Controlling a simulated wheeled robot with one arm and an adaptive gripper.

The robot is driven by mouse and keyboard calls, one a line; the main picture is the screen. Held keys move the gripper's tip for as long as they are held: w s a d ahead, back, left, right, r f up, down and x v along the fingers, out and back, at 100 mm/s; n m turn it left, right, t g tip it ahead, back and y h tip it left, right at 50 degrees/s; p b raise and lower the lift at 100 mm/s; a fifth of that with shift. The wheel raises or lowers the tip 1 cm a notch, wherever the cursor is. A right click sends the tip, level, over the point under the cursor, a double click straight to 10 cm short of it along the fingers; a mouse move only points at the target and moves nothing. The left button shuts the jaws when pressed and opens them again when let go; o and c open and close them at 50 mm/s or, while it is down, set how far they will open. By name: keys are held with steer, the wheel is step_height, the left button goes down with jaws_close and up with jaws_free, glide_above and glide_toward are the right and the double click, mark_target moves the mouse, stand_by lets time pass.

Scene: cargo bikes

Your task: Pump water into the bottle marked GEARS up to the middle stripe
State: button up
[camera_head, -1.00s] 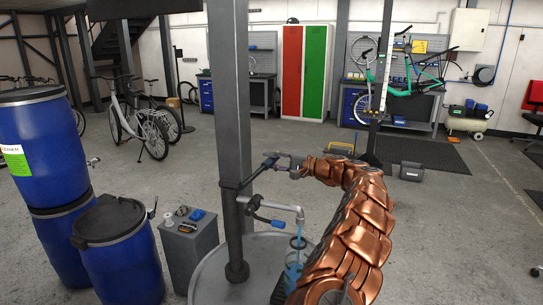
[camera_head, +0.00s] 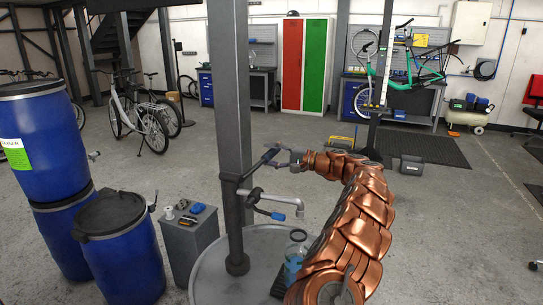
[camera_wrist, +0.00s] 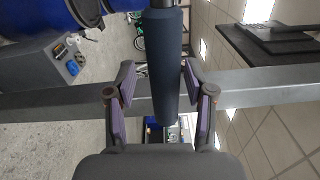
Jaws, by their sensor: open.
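The dark pump lever (camera_head: 259,164) slants up from the grey post toward my gripper (camera_head: 285,157). In the wrist view its dark grip (camera_wrist: 167,50) runs between the fingers of my gripper (camera_wrist: 159,82), which stand apart on both sides of it. The pump's grey spout (camera_head: 299,208) points down over a clear bottle (camera_head: 297,237) with blue water in its lower part. The bottle stands on the round grey base by the post, partly behind my arm. Its marking and stripes cannot be made out.
A grey cabinet (camera_head: 189,248) with small items on top stands left of the post (camera_head: 230,120). Blue barrels (camera_head: 123,262) are stacked at the left. A dark case (camera_head: 412,165) lies on the floor behind my arm. Open floor lies to the right.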

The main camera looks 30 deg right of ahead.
steer(key=shift+s+d, duration=0.1)
steer(key=v, duration=1.2)
stand_by(0.7)
steer(key=b+x, duration=0.2)
steer(key=x, duration=0.1)
steer(key=b+x, duration=0.1)
steer(key=x, duration=0.1)
steer(key=shift+a+r, duration=0.3)
steer(key=shift+a, duration=0.1)
steer(key=p+x, duration=0.1)
steer(key=x, duration=0.5)
